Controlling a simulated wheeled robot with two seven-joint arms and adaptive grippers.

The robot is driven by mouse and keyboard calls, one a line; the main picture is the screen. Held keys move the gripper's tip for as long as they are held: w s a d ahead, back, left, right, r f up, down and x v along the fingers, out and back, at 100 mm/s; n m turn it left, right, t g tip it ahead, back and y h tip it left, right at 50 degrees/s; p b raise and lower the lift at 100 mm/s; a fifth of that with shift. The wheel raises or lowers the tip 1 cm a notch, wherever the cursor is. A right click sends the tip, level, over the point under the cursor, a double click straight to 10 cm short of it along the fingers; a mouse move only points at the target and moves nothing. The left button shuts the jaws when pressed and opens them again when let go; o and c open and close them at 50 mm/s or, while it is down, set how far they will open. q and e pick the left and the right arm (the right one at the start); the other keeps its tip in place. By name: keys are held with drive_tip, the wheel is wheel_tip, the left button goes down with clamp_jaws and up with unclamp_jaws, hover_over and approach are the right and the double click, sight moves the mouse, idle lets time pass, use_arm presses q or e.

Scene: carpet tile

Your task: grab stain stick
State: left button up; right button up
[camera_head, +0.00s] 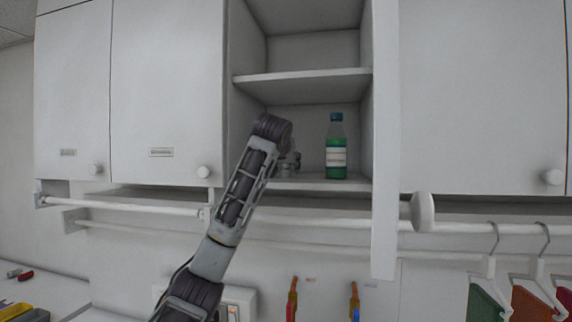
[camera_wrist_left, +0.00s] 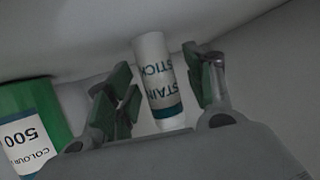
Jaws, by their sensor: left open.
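The stain stick (camera_wrist_left: 158,80) is a white tube with a teal band and dark lettering, seen in the left wrist view. My left gripper (camera_wrist_left: 160,72) is open, with one green-padded finger on each side of the stick. A gap shows on the stick's right; on its left, the finger looks very near, and I cannot tell if it touches. In the head view my left gripper (camera_head: 290,163) is at the lower cabinet shelf, partly behind my own arm. I cannot make out the stick there. My right gripper is not in view.
A green bottle (camera_head: 336,150) with a blue cap stands on the same shelf, right of my gripper; a green labelled container (camera_wrist_left: 35,125) shows left in the wrist view. The upper shelf (camera_head: 303,86) is overhead. The open cabinet door (camera_head: 385,140) bounds the right; a rail (camera_head: 130,207) runs below.

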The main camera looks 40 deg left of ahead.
use_arm(q)
drive_tip(key=c, duration=1.1)
drive_tip(key=shift+r, duration=0.15)
drive_tip(key=shift+r, duration=4.85)
